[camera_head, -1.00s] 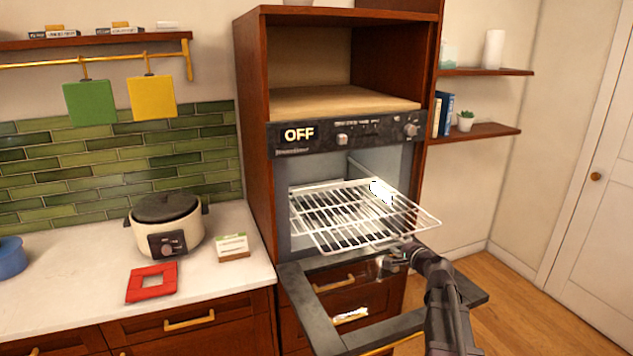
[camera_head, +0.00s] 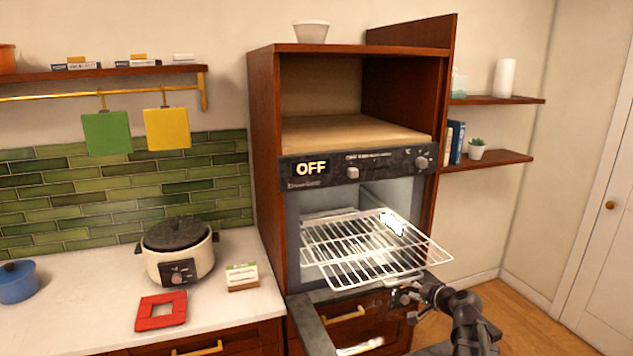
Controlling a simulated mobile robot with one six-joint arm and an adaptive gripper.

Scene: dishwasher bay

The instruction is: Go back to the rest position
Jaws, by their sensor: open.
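My gripper (camera_head: 411,304) is at the lower right, below the front right part of the pulled-out white wire rack (camera_head: 437,262). Its jaws are open and I see nothing held between them. My dark arm runs from it to the bottom edge. The rack sticks out of the open oven (camera_head: 293,225), whose display reads OFF. The oven's dropped door (camera_head: 313,330) hangs open below the rack, partly cut off by the bottom edge. A small white, shiny thing (camera_head: 393,222) lies on the right rear of the rack; I cannot tell what it is.
A cream cooker (camera_head: 165,268), a red square frame (camera_head: 148,323), a small card stand (camera_head: 242,277) and a blue pot (camera_head: 17,285) stand on the left counter. Shelves (camera_head: 490,163) are on the right wall. Wooden floor (camera_head: 540,318) is clear at the right.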

